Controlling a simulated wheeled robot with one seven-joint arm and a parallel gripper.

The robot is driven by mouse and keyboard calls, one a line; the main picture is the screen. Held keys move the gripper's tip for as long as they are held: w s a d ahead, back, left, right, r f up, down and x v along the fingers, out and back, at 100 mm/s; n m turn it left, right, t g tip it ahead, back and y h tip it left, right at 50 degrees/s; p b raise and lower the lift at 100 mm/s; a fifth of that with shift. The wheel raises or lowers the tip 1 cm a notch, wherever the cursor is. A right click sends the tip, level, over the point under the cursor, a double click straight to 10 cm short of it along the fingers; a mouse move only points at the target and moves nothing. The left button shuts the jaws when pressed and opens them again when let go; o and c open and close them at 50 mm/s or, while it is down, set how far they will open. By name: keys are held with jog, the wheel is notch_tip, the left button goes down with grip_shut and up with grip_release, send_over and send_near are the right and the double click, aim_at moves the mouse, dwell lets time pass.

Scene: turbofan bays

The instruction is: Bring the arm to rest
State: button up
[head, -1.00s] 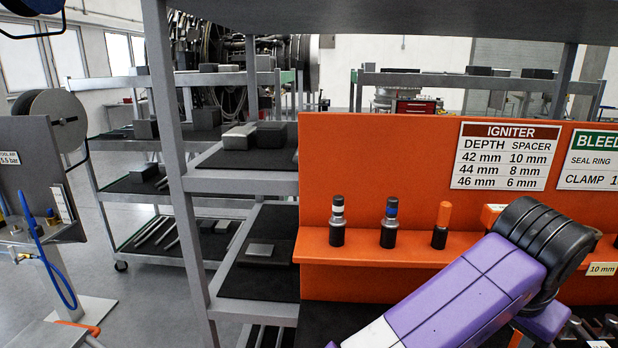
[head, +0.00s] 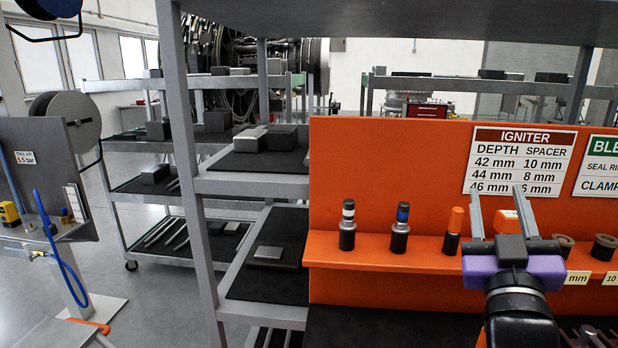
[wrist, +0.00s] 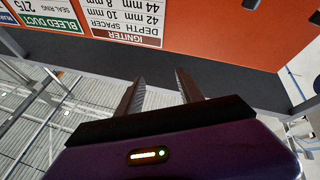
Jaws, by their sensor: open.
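My gripper (head: 498,205) is in the right part of the head view, in front of the orange panel (head: 400,160). Its two grey fingers point up and stand apart, with nothing between them. The fingers overlap the lower edge of the igniter sign (head: 515,158) in this view. In the wrist view my gripper (wrist: 160,90) also shows two spread, empty fingers, with the orange panel and the signs upside down beyond them.
An orange ledge (head: 380,252) holds two dark plugs (head: 347,228) (head: 400,230), an orange-capped one (head: 453,232) and ring-shaped spacers (head: 604,247). A grey shelf rack (head: 195,180) stands left of the panel. Open floor (head: 150,300) lies further left.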

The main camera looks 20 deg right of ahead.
jog(key=s+a+f+n+t+y, duration=0.1)
jog(key=s+a+f+n+y, duration=0.3)
jog(key=a+f+y, duration=0.35)
jog(key=s+a+f+n+t+y, duration=0.2)
jog(key=s+a+f+n+y, duration=0.25)
jog(key=a+f+y, duration=0.35)
jog(key=s+a+f+m+g+h, duration=0.1)
jog(key=s+a+f+m+g, duration=0.1)
jog(key=s+f, duration=0.6)
jog(key=s+a+f+m+g+h, duration=0.1)
jog(key=s+a+f+m+g, duration=0.1)
jog(key=s+f+g, duration=0.3)
jog(key=s+f+m, duration=0.1)
jog(key=s+f, duration=0.3)
jog(key=s, duration=0.6)
jog(key=shift+s, duration=0.25)
jog(key=shift+h, duration=0.25)
